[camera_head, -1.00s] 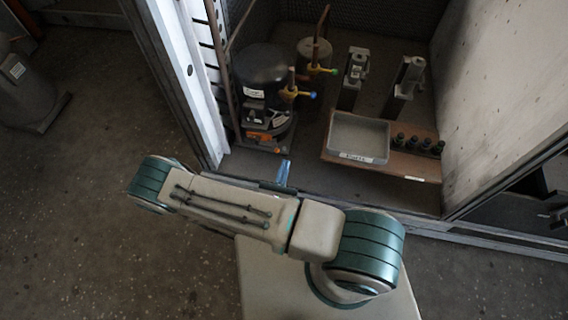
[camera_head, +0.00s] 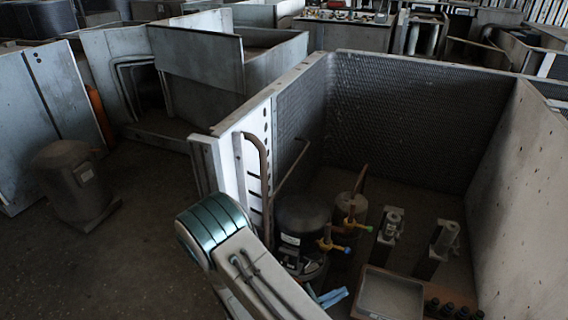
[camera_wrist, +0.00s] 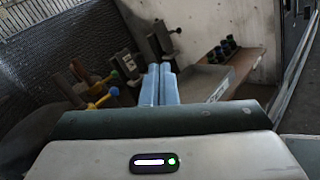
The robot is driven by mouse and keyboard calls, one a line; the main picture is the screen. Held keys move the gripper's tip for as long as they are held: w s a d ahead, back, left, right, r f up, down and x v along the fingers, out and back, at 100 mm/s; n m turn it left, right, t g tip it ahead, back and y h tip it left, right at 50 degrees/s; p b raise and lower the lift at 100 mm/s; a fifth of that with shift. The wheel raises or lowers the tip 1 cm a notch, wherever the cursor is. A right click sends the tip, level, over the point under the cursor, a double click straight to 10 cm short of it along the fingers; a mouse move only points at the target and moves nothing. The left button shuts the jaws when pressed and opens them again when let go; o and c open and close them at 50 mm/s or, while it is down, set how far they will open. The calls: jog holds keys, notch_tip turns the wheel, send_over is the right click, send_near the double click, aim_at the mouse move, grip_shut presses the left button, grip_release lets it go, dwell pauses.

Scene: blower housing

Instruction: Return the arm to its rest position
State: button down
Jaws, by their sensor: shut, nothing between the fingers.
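My gripper (camera_wrist: 158,86) shows in the wrist view as two light blue fingers side by side, shut with nothing between them. In the head view its fingertips (camera_head: 333,297) show low in the picture, just right of my folded arm link.
A black compressor (camera_head: 303,218) with pipes and coloured valves stands in the housing near my arm. A grey cylinder (camera_head: 75,180) stands on the open floor at left.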

jog(key=s+d+r+m+g+y+p, duration=0.1)
jog(key=s+r+m+g+y+p, duration=0.2)
jog(key=r, duration=0.4)
jog(key=s+d+r+m+g+y+p, duration=0.1)
jog(key=d+r+m+g+y+p, duration=0.15)
jog(key=r+m+g, duration=0.3)
jog(key=s+d+r+m+g+y+p, duration=0.1)
jog(key=s+r+m+g+y+p, duration=0.25)
jog(key=r, duration=0.45)
notch_tip(320, 180, up, 20)
jog(key=a+m+t+y+p, duration=0.2)
jog(key=m+t+y+p, duration=0.4)
jog(key=m+y+p, duration=0.1)
jog(key=shift+s+a+t+y+p, duration=0.25)
jog(key=shift+a+t+y+p, duration=0.15)
jog(key=shift+y+p, duration=0.25)
